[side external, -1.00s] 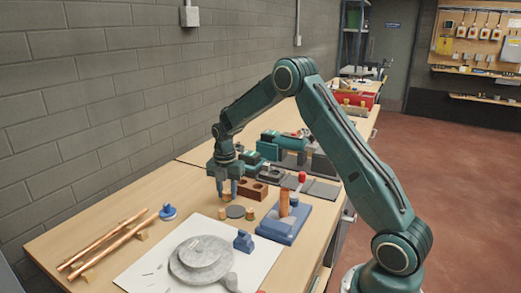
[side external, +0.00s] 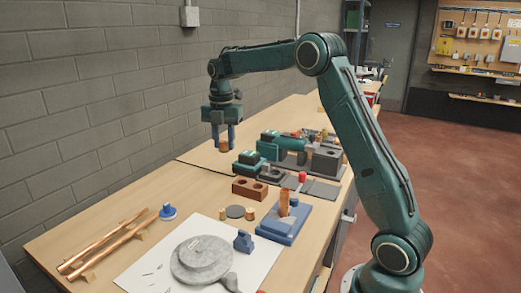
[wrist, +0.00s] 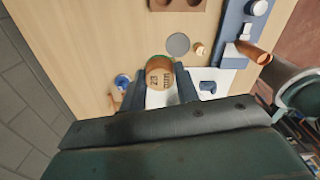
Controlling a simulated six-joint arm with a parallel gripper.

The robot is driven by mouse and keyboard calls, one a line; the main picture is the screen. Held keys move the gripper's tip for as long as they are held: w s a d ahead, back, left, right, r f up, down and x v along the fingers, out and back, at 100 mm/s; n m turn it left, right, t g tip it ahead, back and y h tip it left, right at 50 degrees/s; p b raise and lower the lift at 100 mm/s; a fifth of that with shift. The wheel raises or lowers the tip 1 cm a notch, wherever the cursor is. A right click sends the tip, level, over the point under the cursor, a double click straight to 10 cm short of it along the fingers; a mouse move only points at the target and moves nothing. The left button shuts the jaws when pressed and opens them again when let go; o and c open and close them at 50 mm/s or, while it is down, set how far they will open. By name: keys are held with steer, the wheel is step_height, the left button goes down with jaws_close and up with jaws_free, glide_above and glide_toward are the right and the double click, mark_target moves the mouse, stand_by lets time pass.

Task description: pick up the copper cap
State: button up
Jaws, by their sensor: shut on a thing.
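My gripper (side external: 223,138) is shut on a copper cap (side external: 223,145) and holds it up clear of the table, fingers pointing down. In the wrist view the copper cap (wrist: 160,78) sits between the two dark fingers (wrist: 161,88), with dark markings on its face.
A brown block with holes (side external: 250,189) stands behind the disc. A blue fixture (side external: 282,225) holds an upright copper pipe (side external: 284,203). Copper pipes (side external: 105,243) lie at left. A grey round stone-like piece (side external: 200,260) rests on a white sheet. Green tools (side external: 280,147) stand behind.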

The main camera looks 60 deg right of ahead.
steer(key=shift+r, duration=0.75)
steer(key=shift+s, duration=0.1)
steer(key=shift+s, duration=0.5)
steer(key=s, duration=0.6)
steer(key=s+a+f, duration=0.1)
steer(key=s, duration=0.5)
steer(key=s+f, duration=0.1)
steer(key=s, duration=0.6)
steer(key=shift+s+a+f, duration=0.1)
steer(key=shift+a+f, duration=0.1)
steer(key=shift+a, duration=0.2)
steer(key=shift+f, duration=0.1)
steer(key=shift+f, duration=0.9)
steer(key=shift+f, duration=0.2)
